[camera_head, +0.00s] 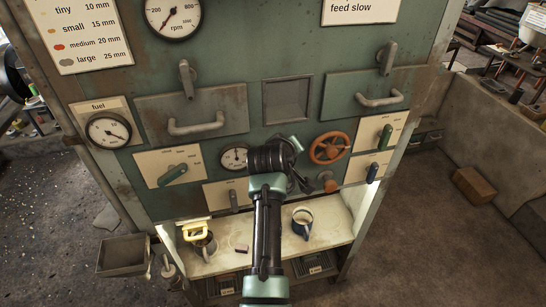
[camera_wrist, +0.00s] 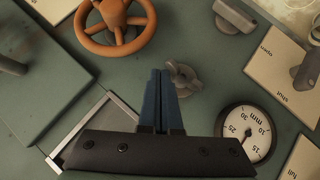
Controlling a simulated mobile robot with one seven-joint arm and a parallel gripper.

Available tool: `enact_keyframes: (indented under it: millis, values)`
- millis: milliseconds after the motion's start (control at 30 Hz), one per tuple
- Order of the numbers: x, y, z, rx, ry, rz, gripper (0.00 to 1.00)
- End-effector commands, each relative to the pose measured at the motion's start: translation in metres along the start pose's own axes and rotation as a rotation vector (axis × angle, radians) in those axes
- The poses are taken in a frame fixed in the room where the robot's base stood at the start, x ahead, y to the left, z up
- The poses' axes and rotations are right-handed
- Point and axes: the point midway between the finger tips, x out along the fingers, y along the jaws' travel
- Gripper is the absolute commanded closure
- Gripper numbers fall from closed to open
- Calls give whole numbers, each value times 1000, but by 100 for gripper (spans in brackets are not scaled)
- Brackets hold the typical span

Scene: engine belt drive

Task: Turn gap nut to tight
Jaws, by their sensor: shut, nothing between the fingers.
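A small grey wing nut (camera_wrist: 183,79), which looks like the gap nut, sits on the green panel in the wrist view. The gauge also shows in the head view (camera_head: 235,157), just left of my gripper. My gripper (camera_wrist: 160,74) has its two blue fingers together and empty. Their tips appear just left of the nut; I cannot tell whether they touch it. In the head view my arm and wrist hide the nut.
An orange handwheel (camera_head: 330,148) is to the right of my gripper. A recessed square window (camera_head: 287,98) is above it. A lever plate (camera_head: 225,195) is below the gauge.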

Motion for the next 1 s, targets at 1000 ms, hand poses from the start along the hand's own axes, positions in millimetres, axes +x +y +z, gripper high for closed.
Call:
enact_keyframes:
  millis: [1000]
  values:
    - [-1,7,-3,-2,2,3,100]
